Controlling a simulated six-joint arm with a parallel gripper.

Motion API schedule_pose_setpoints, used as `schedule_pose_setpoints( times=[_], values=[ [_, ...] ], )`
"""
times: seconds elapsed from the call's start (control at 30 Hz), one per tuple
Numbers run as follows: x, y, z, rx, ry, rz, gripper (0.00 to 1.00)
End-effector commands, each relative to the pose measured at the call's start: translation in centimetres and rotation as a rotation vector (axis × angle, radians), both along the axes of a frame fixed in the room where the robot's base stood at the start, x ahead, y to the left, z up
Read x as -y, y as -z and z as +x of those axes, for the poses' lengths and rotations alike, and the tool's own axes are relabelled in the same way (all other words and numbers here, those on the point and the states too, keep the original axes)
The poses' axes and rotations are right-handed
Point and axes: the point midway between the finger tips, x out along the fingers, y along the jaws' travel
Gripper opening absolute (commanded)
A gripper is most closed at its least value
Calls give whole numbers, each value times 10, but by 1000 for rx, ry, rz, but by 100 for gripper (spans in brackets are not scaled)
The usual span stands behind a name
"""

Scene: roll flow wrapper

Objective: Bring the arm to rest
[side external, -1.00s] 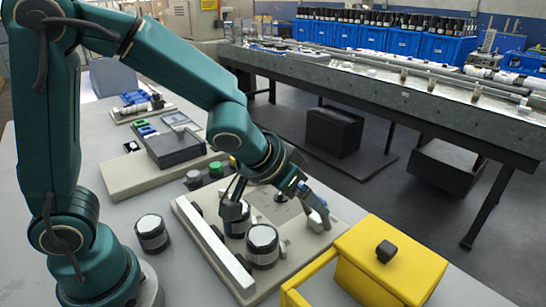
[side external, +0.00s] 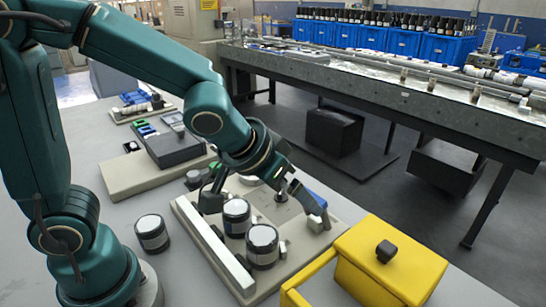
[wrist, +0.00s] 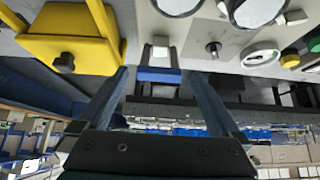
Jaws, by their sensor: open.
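My gripper (wrist: 158,74) is open in the wrist view, with two dark fingers spread apart and nothing seen held between them. In the side view my arm reaches over the far side of the beige base plate (side external: 285,277), its hand tilted down to the right. Beyond the fingers, a blue block on a grey holder (wrist: 158,61) shows in the gap. Whether a finger touches it cannot be told. Two black jars with white lids, one behind (side external: 236,215) and one in front (side external: 263,245), stand upright on the plate, apart from the fingers.
A third jar (side external: 152,232) stands on the table left of the plate. A yellow box with a black knob (side external: 390,268) is at the front right. A dark device (side external: 175,149) lies behind the plate. A long bench (side external: 400,98) stands beyond a floor gap.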

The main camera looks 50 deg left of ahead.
Motion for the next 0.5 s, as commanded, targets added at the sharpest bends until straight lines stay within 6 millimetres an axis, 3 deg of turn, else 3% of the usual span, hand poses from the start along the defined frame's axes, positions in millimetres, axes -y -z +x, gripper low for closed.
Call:
schedule_pose_setpoints(
  times=[0.5],
  values=[
    [0,-10,-9,-4,1,0,100]
  ],
)
